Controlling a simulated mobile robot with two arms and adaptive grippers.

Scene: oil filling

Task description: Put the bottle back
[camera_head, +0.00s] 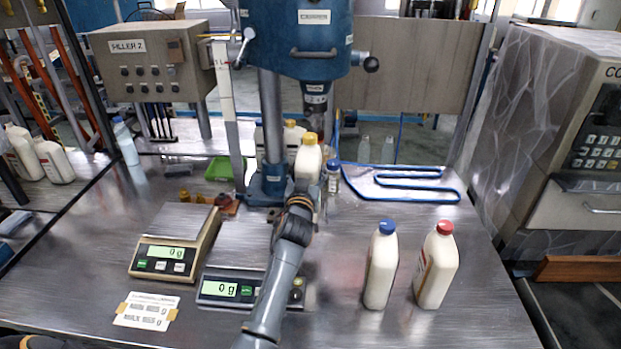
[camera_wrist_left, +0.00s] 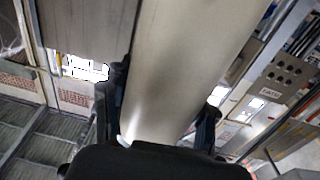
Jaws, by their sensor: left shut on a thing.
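A white bottle with a yellow cap (camera_head: 308,162) is upright at the filler column. My left gripper (camera_head: 300,200) reaches it from the front and is shut on it. In the left wrist view the pale bottle body (camera_wrist_left: 185,70) fills the middle between the two dark fingers (camera_wrist_left: 165,125). In the head view the gripper and wrist hide the bottle's lower part, so I cannot tell whether it touches the table. A white bottle with a blue cap (camera_head: 381,268) and one with a red cap (camera_head: 436,268) stand on the table at right. My right gripper is not in view.
Another yellow-capped bottle (camera_head: 293,134) stands behind the held one. Two scales (camera_head: 160,258) (camera_head: 228,289) reading 0 g are at left. A small blue-lidded jar (camera_head: 333,178) is close at right.

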